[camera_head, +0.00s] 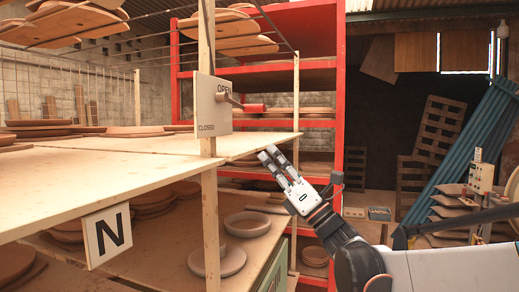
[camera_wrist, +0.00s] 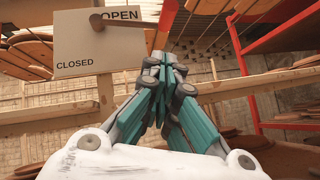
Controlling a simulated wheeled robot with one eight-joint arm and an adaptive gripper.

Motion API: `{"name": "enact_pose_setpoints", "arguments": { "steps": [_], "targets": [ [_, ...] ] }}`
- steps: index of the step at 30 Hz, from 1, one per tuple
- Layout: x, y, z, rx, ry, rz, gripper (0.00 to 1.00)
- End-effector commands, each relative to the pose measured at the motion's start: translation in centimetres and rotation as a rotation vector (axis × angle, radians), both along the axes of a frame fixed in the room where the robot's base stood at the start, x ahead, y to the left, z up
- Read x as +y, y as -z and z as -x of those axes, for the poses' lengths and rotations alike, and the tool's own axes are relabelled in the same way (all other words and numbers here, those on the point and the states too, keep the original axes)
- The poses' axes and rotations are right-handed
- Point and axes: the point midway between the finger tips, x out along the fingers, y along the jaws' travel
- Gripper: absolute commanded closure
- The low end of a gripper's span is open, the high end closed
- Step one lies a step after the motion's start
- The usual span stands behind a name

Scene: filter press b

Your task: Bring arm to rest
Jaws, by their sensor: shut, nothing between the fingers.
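My gripper (camera_head: 268,153) is shut and empty in the head view, raised in front of the wooden shelf on the right side of the rack. Its closed fingers also show in the wrist view (camera_wrist: 165,58). A white panel (camera_head: 211,118) marked OPEN and CLOSED is mounted on a wooden post to the left of my gripper. A lever with a red handle (camera_head: 254,108) projects right from the panel, above my fingertips and apart from them in the head view. In the wrist view, the panel (camera_wrist: 85,45) is at the upper left, with the lever partly across the word OPEN.
A wooden shelf (camera_head: 90,170) with clay plates and a sign marked N (camera_head: 107,235) fills the left. A red rack (camera_head: 340,100) stands behind.

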Motion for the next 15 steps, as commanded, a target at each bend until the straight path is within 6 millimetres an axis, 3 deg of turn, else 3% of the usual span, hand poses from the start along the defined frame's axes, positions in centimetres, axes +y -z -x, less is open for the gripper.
{"name": "enact_pose_setpoints", "arguments": {
  "steps": [3,10,15],
  "targets": [
    [-1.2,1.5,1.0,-0.001,0.002,0.002,1.00],
    [-2.3,2.8,1.8,0.010,0.002,-0.004,1.00],
    [-4.3,5.2,1.3,0.178,0.022,-0.115,1.00]
  ]
}}
